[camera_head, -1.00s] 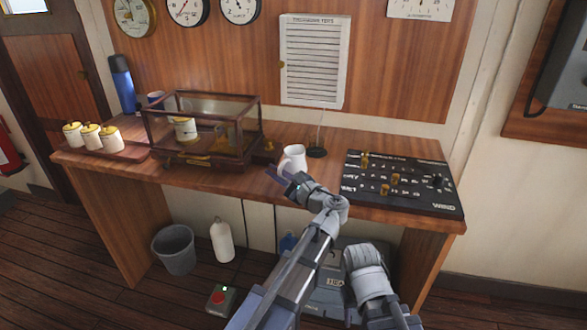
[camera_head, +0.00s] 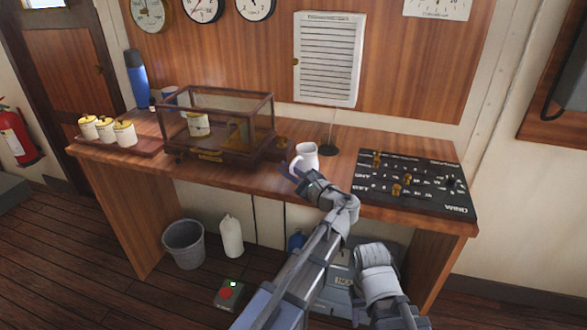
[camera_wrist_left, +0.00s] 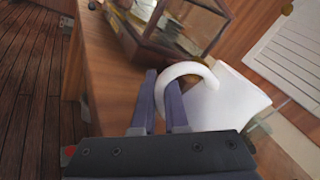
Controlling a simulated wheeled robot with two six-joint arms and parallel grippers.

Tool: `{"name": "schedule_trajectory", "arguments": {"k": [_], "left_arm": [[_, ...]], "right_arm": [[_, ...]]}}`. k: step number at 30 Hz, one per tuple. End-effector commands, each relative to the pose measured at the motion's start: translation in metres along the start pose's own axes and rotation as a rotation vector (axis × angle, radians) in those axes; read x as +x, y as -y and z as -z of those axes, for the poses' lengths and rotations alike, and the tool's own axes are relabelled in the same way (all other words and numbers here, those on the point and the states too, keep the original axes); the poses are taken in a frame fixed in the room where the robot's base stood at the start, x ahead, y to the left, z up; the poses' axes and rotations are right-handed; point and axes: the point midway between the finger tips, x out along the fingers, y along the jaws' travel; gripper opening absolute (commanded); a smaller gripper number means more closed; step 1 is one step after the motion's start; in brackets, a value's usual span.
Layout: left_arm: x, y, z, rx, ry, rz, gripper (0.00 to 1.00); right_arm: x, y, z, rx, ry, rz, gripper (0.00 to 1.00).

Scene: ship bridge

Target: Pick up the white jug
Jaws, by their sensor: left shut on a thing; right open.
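The white jug (camera_head: 308,160) is at the front middle of the wooden desk in the head view. My left gripper (camera_head: 298,174) is at its near left side. In the left wrist view, the jug (camera_wrist_left: 232,100) appears tilted, with its curved handle reaching to the fingers. My left gripper (camera_wrist_left: 163,80) is shut on the jug's handle. I cannot tell whether the jug's base touches the desk. My right arm shows at the bottom of the head view, but its fingers are not visible.
A glass case (camera_head: 220,122) stands left of the jug. A black control panel (camera_head: 415,184) lies to its right, and a small stand (camera_head: 328,150) is close behind. Several lidded pots (camera_head: 105,130) and a blue flask (camera_head: 138,78) are at the left.

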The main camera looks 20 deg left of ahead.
Motion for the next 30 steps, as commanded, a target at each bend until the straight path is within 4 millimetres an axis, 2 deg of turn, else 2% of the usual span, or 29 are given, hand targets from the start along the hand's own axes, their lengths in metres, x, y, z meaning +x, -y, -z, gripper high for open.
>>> {"name": "schedule_trajectory", "arguments": {"k": [14,30], "left_arm": [[0.000,0.009,-0.013,0.000,0.000,0.000,0.00],[0.000,0.035,-0.050,0.000,0.001,0.000,0.00]], "right_arm": [[-0.015,-0.001,-0.001,0.000,0.000,0.000,0.50],[-0.061,-0.006,-0.004,0.000,0.000,0.000,0.50]]}}
